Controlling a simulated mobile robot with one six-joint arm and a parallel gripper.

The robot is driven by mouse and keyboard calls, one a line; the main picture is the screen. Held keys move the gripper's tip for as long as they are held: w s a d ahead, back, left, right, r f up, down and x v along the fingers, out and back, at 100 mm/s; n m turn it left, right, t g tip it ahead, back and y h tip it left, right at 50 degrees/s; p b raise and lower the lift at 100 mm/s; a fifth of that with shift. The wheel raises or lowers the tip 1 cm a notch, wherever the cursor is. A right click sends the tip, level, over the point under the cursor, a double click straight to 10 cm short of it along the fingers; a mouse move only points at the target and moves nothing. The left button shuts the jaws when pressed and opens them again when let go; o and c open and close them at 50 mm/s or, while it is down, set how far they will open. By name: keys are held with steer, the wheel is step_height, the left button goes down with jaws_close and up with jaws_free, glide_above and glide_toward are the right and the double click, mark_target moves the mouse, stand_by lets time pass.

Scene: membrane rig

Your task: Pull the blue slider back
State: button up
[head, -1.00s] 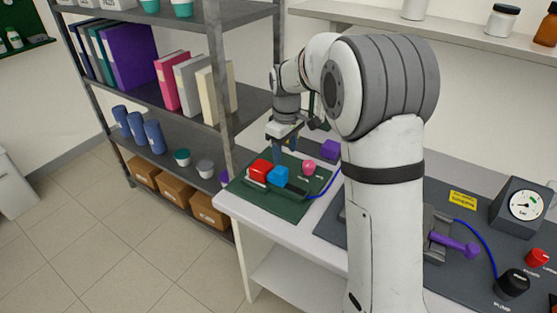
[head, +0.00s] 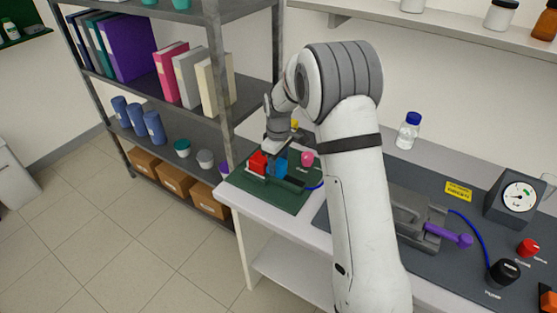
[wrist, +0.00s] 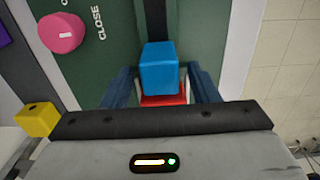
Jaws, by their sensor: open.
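The blue slider (head: 281,168) is a block on the green panel (head: 285,200); it also shows in the wrist view (wrist: 158,66), near the middle. A red block (head: 257,163) sits close beside it and shows partly behind the blue one in the wrist view (wrist: 163,100). My gripper (wrist: 160,75) is open, with one dark blue finger on each side of the blue slider and small gaps visible. In the head view, my gripper (head: 273,165) is low over the blocks and partly hides them. I cannot tell whether the fingers touch the red block.
A pink knob (wrist: 62,33) by the word CLOSE stands on the panel. A yellow block (wrist: 38,118) lies beside the panel. A clamp with a purple handle (head: 450,235), a gauge (head: 515,201) and a blue-capped bottle (head: 408,132) stand to the right. A shelf rack stands left.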

steer(key=shift+c, duration=0.2)
jaws_close()
stand_by(0.3)
